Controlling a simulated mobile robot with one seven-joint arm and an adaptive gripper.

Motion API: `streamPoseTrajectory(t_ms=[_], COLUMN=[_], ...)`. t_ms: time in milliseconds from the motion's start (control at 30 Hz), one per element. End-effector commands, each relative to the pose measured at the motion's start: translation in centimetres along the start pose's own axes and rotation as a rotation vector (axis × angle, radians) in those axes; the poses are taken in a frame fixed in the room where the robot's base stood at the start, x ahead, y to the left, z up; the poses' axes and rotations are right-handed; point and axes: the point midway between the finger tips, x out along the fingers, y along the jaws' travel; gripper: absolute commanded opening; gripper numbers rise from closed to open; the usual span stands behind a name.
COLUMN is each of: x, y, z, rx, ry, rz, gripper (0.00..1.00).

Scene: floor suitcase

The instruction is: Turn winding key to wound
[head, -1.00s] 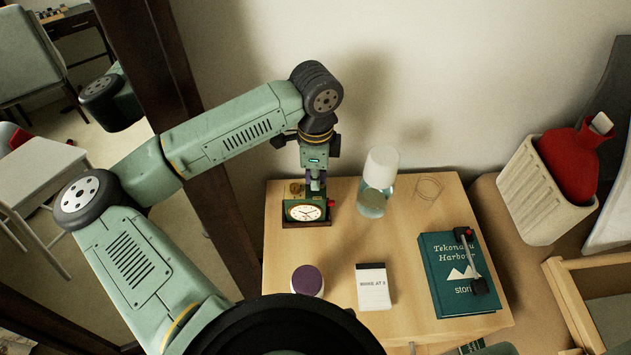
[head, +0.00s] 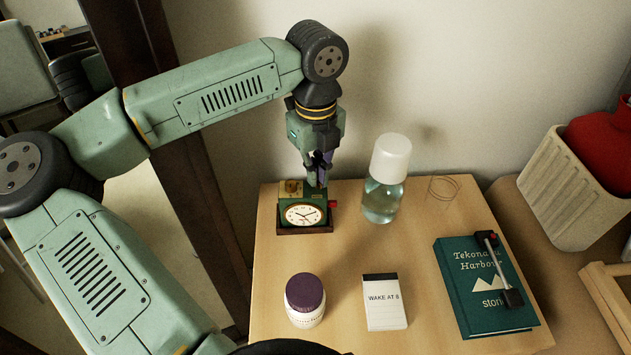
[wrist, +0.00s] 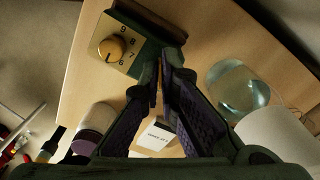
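The small green clock (head: 303,213) with a white round face stands on the back left of the wooden bedside top. A brass-coloured dial (head: 291,187) sits on its top; in the wrist view the numbered dial (wrist: 112,48) is clear to the left of my fingers. My gripper (head: 318,182) points down at the clock's top right, behind the face. In the wrist view my gripper (wrist: 163,72) has its fingertips nearly together, with a thin brass sliver, seemingly the winding key (wrist: 160,79), between them. The fingers hide most of it, so its turn angle cannot be told.
A white-capped bottle (head: 383,187) stands close to the right of my gripper. A purple-lidded jar (head: 305,299), a "WAKE AT 8" card (head: 385,306) and a teal book (head: 480,285) lie nearer the front. A wire loop (head: 444,188) lies at the back right.

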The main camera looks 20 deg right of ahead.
Motion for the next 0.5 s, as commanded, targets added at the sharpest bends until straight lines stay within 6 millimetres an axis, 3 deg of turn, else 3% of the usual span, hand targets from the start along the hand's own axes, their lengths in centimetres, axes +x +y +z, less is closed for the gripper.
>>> streamPoseTrajectory(t_ms=[500], x=[0.2], y=[-0.14], z=[0.03], rx=[0.49], ry=[-0.002], rz=[0.001], gripper=[0.0])
